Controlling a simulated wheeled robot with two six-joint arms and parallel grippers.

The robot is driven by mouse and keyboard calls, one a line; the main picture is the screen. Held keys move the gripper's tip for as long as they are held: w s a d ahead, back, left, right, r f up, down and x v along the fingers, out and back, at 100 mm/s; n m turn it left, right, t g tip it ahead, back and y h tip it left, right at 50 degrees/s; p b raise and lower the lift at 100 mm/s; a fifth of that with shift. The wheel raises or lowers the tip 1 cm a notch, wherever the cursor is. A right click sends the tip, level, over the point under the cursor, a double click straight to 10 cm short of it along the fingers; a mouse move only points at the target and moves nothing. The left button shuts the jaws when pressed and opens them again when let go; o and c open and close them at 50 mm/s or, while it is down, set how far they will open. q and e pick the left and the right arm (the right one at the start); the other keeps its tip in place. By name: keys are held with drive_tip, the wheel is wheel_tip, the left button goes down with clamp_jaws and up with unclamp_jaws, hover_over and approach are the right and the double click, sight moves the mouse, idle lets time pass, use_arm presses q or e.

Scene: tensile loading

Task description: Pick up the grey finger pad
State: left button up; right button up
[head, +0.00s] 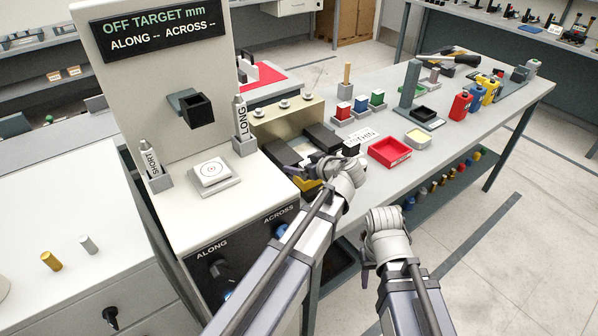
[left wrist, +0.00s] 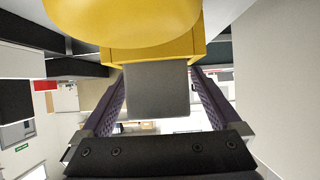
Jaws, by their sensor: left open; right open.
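A grey block that looks like the grey finger pad (left wrist: 157,92) stands out from a yellow block (left wrist: 150,48) in the left wrist view. My left gripper (head: 316,172) is open, with one finger on each side of the pad. A thin gap seems to show beside the pad, and I cannot tell if the fingers touch it. In the head view the gripper hides the pad, and only a bit of the yellow block (head: 308,184) shows beneath. My right gripper (head: 366,268) is open and empty, in front of the bench edge.
Dark blocks (head: 322,138) sit around the left gripper. The white testing machine (head: 200,95) stands to the left, with LONG (head: 242,125) and SHORT (head: 153,168) holders. A red tray (head: 390,151) lies to the right. Coloured bottles (head: 460,106) stand further along the bench.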

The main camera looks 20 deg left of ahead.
use_arm(q)
drive_tip(key=shift+s+d+r, duration=0.1)
drive_tip(key=shift+d+r, duration=0.05)
drive_tip(key=shift+d, duration=0.15)
drive_tip(key=shift+c, duration=0.2)
drive_tip(key=shift+a, duration=0.15)
drive_tip(key=c, duration=0.4)
clamp_jaws()
